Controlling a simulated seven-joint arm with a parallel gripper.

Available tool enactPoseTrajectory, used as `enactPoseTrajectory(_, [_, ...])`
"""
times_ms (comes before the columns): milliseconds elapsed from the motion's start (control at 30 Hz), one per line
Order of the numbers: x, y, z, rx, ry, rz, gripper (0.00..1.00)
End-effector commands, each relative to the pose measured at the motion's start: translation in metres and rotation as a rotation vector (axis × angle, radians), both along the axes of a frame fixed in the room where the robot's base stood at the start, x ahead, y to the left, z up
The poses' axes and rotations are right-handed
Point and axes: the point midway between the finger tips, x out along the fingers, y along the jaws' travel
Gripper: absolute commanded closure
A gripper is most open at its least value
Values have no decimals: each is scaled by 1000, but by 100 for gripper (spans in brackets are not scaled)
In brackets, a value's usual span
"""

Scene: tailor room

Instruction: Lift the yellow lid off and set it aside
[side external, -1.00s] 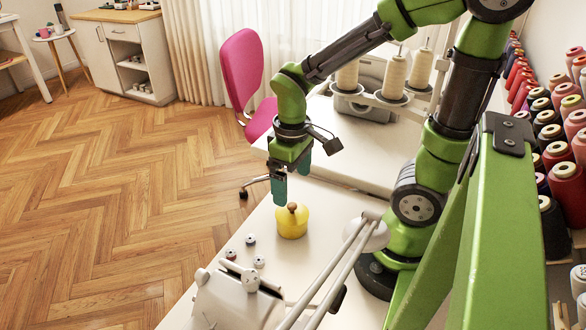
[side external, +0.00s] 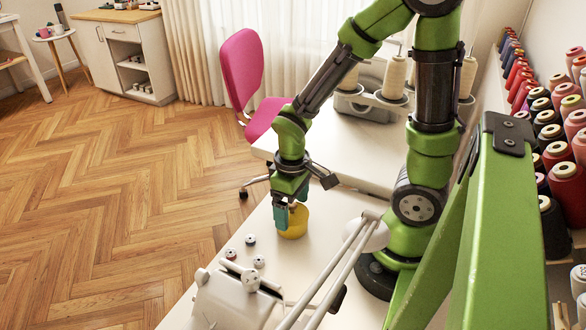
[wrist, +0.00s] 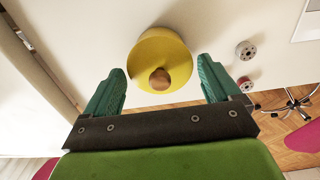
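The yellow lid (wrist: 165,52) sits on a round yellow container (side external: 294,229) on the white table. A wooden knob (wrist: 160,79) stands on the lid's top. My gripper (side external: 290,211) is low over the container in the side view and partly hides the lid and knob. In the wrist view my gripper (wrist: 162,80) is open, with one teal finger on each side of the knob. Both fingers are apart from the knob, and nothing is held.
Several small bobbins (side external: 259,262) lie on the table in front of the container. A white sewing machine (side external: 235,298) stands nearer the camera, with a lamp (side external: 366,232) to the container's right. The table (side external: 262,221) is bare just left of the container.

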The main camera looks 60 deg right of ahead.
Motion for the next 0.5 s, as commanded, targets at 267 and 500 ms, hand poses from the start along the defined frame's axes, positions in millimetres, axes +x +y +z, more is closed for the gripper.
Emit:
enactPoseTrajectory(267, [0, 0, 0, 0, 0, 0, 48])
enactPoseTrajectory(500, [1, 0, 3, 0, -2, 0, 49])
